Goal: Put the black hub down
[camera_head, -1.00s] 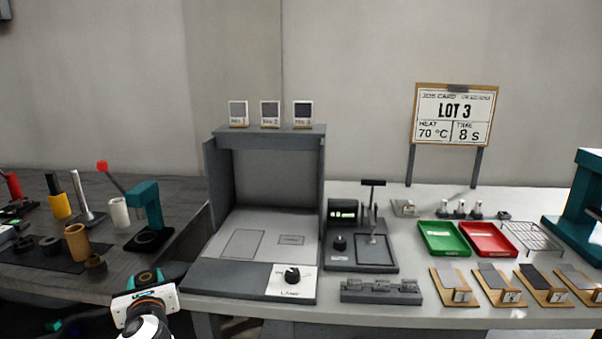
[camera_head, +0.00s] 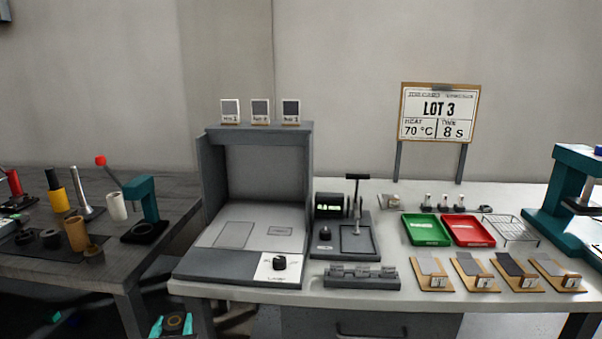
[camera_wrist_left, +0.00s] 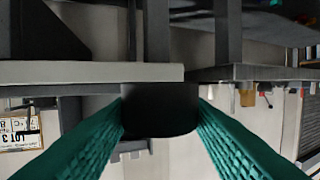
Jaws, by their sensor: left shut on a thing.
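My left gripper (camera_head: 172,325) is at the bottom edge of the head view, in front of the gap between the two tables. Its teal fingers are shut on a dark round piece, the black hub (camera_head: 174,322). In the left wrist view the black hub (camera_wrist_left: 160,110) shows as a dark block between the two teal fingers (camera_wrist_left: 160,130). The hub is held in the air, apart from both tables. Its far side is hidden. My right gripper is not in view.
A dark table (camera_head: 125,262) at left bears several rollers, black rings (camera_head: 50,238) on a dark mat, and a teal press (camera_head: 146,205). The light bench (camera_head: 350,300) holds a grey hooded station (camera_head: 250,240), a green tray (camera_head: 426,231) and a red tray (camera_head: 468,232).

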